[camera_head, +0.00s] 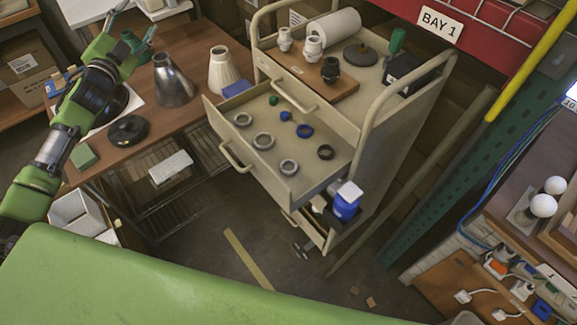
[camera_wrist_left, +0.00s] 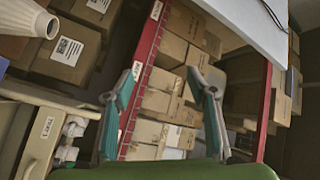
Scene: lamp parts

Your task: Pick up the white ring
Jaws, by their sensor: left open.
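Three pale, whitish rings lie in the open upper drawer (camera_head: 222,125) of the cart in the head view: one at the back left (camera_head: 243,112), one in the middle (camera_head: 263,134), one nearer the front (camera_head: 289,160). I cannot tell which one the task means. My left gripper (camera_head: 138,20) is open and empty, raised over the far end of the brown table, well left of the drawer. In the left wrist view its two fingers (camera_wrist_left: 164,75) stand apart before shelved boxes, and no ring shows there. My right gripper is not in view.
The drawer also holds a dark ring (camera_head: 325,152), a blue ring (camera_head: 305,131) and small green and blue pieces. Lamp shades (camera_head: 172,80) stand on the brown table (camera_head: 200,50). Sockets and a white roll (camera_head: 335,24) sit on the cart top. A tall cart handle (camera_head: 400,75) rises at the right.

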